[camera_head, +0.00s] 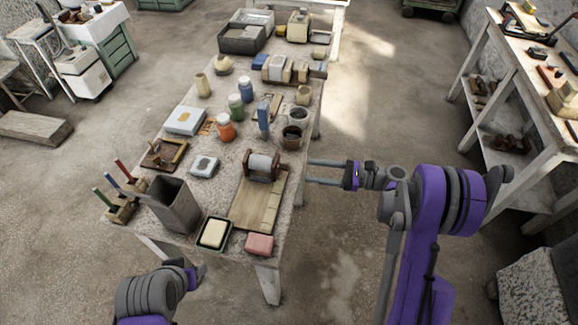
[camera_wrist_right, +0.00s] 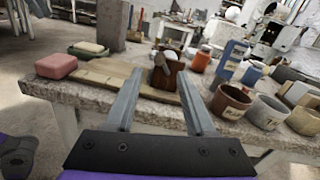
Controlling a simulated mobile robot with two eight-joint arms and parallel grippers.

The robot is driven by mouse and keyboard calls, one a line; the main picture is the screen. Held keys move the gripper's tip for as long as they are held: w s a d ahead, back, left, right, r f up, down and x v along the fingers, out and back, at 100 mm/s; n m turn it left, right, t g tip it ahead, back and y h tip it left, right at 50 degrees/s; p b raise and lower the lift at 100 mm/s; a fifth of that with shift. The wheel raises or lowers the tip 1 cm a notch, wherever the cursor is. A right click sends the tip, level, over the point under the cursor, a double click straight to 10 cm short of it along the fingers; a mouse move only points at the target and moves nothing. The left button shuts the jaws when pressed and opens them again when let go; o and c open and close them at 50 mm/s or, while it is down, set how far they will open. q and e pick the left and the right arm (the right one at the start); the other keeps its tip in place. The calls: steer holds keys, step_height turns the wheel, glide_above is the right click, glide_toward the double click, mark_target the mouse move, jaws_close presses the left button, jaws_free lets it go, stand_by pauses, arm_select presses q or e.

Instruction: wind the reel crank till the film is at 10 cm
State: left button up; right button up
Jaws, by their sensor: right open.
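The reel (camera_head: 262,166) is a pale drum between brown wooden cheeks at the far end of a wooden board (camera_head: 250,203), near the table's right edge. In the right wrist view the reel's brown side (camera_wrist_right: 168,76) shows between my fingers, with a small pale part at its top; I cannot clearly make out the crank. A film end or length reading is too small to tell. My right gripper (camera_head: 309,172) is open and empty, just right of the reel, fingers pointing at it. My left gripper (camera_head: 200,272) is low at the front, its fingers hardly visible.
A pink block (camera_head: 260,244), a soap dish (camera_head: 214,233) and a dark square pot (camera_head: 173,205) stand near the board's front end.

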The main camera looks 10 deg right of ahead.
steer(key=p, duration=0.1)
glide_toward(270, 165)
steer(key=a, duration=0.2)
steer(key=a+r, duration=0.1)
steer(key=a, duration=0.1)
steer(key=shift+w+a+r, duration=0.1)
steer(key=shift+a+r, duration=0.1)
steer(key=shift+r, duration=0.05)
steer(key=shift+c, duration=0.2)
jaws_close()
